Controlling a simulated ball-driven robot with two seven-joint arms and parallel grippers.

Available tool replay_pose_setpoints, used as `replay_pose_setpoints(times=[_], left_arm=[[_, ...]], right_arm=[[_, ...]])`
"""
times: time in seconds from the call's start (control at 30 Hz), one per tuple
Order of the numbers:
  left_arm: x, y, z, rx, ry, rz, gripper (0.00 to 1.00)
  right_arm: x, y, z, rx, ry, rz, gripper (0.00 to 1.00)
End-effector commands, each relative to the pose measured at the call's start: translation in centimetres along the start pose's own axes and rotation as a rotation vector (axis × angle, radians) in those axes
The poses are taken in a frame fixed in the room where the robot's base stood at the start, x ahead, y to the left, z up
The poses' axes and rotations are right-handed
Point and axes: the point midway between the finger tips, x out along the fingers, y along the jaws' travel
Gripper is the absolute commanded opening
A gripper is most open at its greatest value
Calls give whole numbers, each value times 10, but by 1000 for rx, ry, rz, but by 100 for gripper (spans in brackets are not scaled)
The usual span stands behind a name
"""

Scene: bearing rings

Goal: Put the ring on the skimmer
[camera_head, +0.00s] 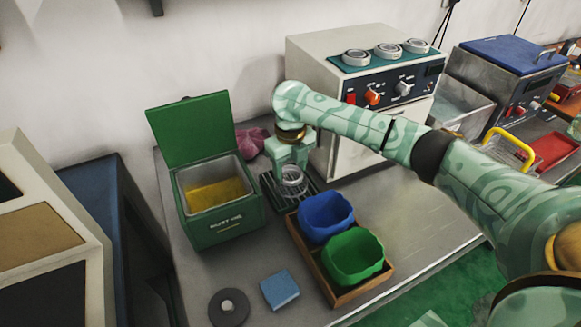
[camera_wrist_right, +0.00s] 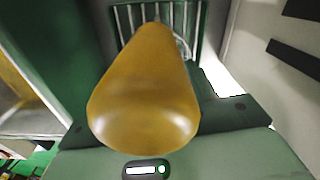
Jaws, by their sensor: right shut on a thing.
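My right gripper (camera_head: 291,168) points down over a dark green slatted rack (camera_head: 271,191) beside the green box. It is shut on a silvery ring (camera_head: 292,184), low over the rack; whether they touch I cannot tell. In the right wrist view a yellow-brown rounded part fills the middle and hides most of the grip. Behind it show the rack's slats (camera_wrist_right: 148,14) and a sliver of the ring (camera_wrist_right: 183,46). I cannot make out for sure which thing is the skimmer. My left gripper is not in view.
An open green box (camera_head: 222,222) with yellow liquid stands left of the rack. A wooden tray (camera_head: 345,297) holds a blue bowl (camera_head: 325,216) and a green bowl (camera_head: 353,256). A white machine (camera_head: 345,155) carries several rings on top. A blue block (camera_head: 280,289) and a grey disc (camera_head: 229,309) lie in front.

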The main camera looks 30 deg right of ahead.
Motion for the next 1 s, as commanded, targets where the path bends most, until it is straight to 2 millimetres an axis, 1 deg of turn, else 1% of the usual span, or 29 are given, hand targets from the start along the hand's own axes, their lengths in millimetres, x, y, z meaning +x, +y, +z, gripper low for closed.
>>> replay_pose_setpoints(times=[1.0], left_arm=[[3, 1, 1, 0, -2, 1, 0]], right_arm=[[14, 0, 0, 0, 0, 0, 33]])
